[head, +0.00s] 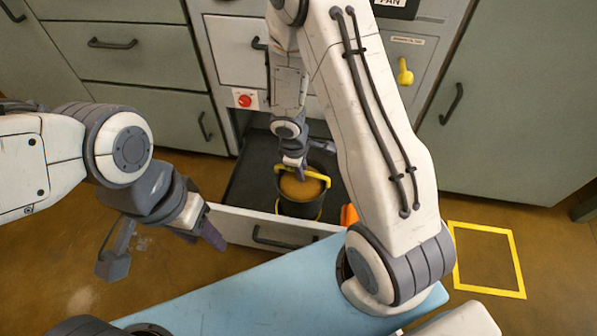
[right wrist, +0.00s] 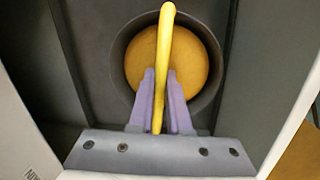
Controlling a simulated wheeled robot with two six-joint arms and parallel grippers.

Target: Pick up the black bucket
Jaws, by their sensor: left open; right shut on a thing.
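The black bucket (head: 299,207) stands in an open lower drawer (head: 240,208) in the head view. It has a yellow handle (head: 318,176) and ochre contents. My right gripper (head: 296,170) is above the bucket and shut on the yellow handle. In the right wrist view the handle (right wrist: 160,70) runs between the two purple fingers (right wrist: 160,105), with the bucket's dark rim (right wrist: 120,62) and ochre contents (right wrist: 142,60) below. I cannot tell whether the bucket touches the drawer floor. My left gripper (head: 165,252) is open and empty, left of the drawer over the floor.
An orange thing (head: 349,214) shows beside the bucket at the drawer's right, partly hidden by my arm. Green cabinets (head: 150,115) stand behind. A yellow square outline (head: 488,260) marks clear floor at the right.

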